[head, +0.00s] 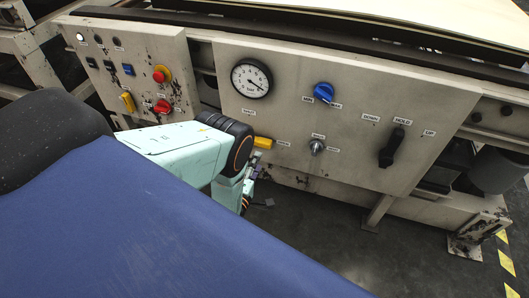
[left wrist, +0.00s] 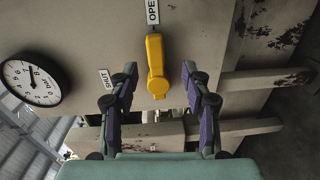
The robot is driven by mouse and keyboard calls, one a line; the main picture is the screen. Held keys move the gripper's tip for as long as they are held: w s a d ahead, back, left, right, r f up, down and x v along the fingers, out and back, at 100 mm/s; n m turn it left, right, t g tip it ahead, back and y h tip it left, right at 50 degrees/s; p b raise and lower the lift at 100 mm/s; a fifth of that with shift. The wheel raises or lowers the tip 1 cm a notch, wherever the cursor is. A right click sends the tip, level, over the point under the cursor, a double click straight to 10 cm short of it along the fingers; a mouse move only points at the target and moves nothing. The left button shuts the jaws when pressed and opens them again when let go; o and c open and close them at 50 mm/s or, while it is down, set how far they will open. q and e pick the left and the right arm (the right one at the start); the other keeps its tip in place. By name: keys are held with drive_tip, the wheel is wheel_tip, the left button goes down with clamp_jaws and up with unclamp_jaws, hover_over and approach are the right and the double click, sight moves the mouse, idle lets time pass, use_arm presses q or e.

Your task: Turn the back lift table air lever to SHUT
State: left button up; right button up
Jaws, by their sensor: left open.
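The yellow air lever (head: 263,142) is on the grey panel below the round gauge. In the left wrist view the lever (left wrist: 155,55) runs from its round hub up toward the OPEN label (left wrist: 152,11). The SHUT label (left wrist: 106,79) is to the left of the hub. My left gripper (left wrist: 159,73) is open, with one finger on each side of the lever in the picture; contact cannot be told. In the head view my left gripper (head: 256,162) is just below the lever, partly hidden by my wrist. My right gripper is not in view.
The panel also carries a pressure gauge (head: 251,79), a blue knob (head: 323,92), a small silver knob (head: 317,146) and a black lever (head: 391,148).

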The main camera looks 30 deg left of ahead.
sight(263, 146)
use_arm(q)
drive_tip(key=shift+n, duration=0.3)
drive_tip(key=b+x, duration=0.1)
drive_tip(key=x, duration=0.1)
drive_tip(key=b+x, duration=0.1)
drive_tip(key=x, duration=0.1)
drive_tip(key=b+x, duration=0.1)
drive_tip(key=x, duration=0.1)
drive_tip(key=shift+w+a+r, duration=0.25)
drive_tip(key=shift+a, duration=0.1)
drive_tip(key=shift+w+a, duration=0.1)
drive_tip(key=shift+w, duration=0.5)
clamp_jaws()
